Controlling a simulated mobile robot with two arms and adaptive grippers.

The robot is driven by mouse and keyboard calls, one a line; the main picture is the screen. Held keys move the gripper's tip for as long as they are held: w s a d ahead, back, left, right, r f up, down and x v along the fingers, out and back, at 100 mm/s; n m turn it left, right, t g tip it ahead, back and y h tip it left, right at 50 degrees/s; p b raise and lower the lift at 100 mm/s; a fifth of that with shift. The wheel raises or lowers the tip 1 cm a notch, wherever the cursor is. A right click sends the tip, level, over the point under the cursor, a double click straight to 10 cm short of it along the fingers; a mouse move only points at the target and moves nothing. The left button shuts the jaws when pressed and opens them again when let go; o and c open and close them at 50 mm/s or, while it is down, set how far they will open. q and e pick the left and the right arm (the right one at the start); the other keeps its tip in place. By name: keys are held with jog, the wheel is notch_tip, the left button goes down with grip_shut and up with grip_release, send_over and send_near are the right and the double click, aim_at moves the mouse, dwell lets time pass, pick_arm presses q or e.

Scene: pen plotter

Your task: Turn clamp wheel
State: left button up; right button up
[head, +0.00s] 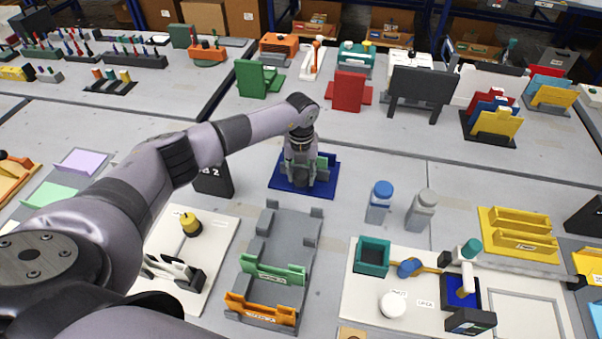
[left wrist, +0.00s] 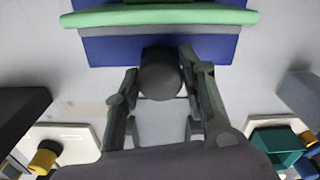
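The clamp wheel is a dark round knob (left wrist: 159,78) in front of a blue base with a green bar. In the left wrist view it sits between the two fingers of my left gripper (left wrist: 160,62), one on each side. The fingers are very close to its sides; I cannot tell whether they press on it. In the head view my left gripper (head: 304,164) points down at the blue base (head: 325,185) and hides much of the fixture. The green bar (left wrist: 160,17) crosses the top of the left wrist view. My right gripper is not in view.
A black block (head: 213,182) stands left of the blue base. A grey fixture with green and orange brackets (head: 275,272) lies in front. A blue-capped bottle (head: 380,203) and a grey bottle (head: 421,210) stand to the right. A red holder (head: 348,91) is behind.

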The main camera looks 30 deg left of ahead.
aim_at(301, 173)
pick_arm(q)
jog(key=o, duration=0.4)
notch_tip(301, 173, up, 12)
dwell(0.6)
dwell(0.4)
